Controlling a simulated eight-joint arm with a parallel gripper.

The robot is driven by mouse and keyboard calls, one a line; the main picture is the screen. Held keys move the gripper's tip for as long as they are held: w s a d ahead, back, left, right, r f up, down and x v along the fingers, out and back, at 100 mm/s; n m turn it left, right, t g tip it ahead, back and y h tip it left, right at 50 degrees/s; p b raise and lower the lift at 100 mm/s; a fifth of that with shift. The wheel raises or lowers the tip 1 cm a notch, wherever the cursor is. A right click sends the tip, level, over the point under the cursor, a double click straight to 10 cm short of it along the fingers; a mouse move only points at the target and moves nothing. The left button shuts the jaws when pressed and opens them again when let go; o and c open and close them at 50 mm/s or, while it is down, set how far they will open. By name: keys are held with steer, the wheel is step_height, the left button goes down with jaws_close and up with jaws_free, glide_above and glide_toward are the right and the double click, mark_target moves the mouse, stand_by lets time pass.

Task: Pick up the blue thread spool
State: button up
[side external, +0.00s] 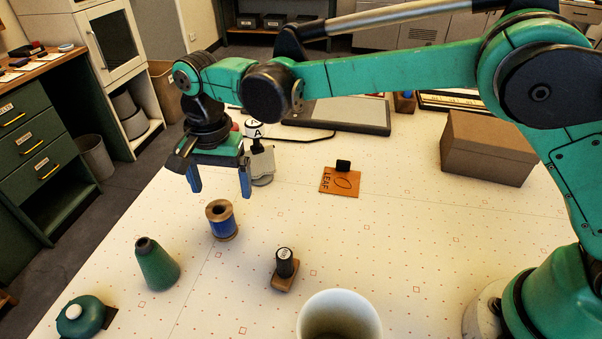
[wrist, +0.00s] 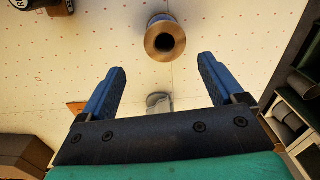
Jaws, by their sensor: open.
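The blue thread spool (side external: 222,224) stands upright on the white dotted table, with blue thread between brownish end flanges. In the wrist view the spool (wrist: 165,39) shows from above, its round top and dark hole beyond the fingertips. My gripper (side external: 219,192) is open and empty. It hangs above the table, a little behind and above the spool in the side view. In the wrist view the two blue fingers of my gripper (wrist: 162,73) are spread wide, and the spool is ahead of the gap, not between them.
A green cone (side external: 157,266), a green dome-shaped object (side external: 84,317), a small black-handled stamp (side external: 285,268) and a white cup (side external: 339,318) stand nearer the camera. A grey stamp-like object marked A (side external: 261,163) stands behind my gripper. An orange LEAF card (side external: 339,182) and a cardboard box (side external: 494,146) lie right.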

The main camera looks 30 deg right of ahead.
mark_target(221, 216)
steer(key=shift+s+a+f, duration=0.1)
steer(key=shift+a+f, duration=0.55)
steer(key=shift+f, duration=2.85)
steer(key=c, duration=1.3)
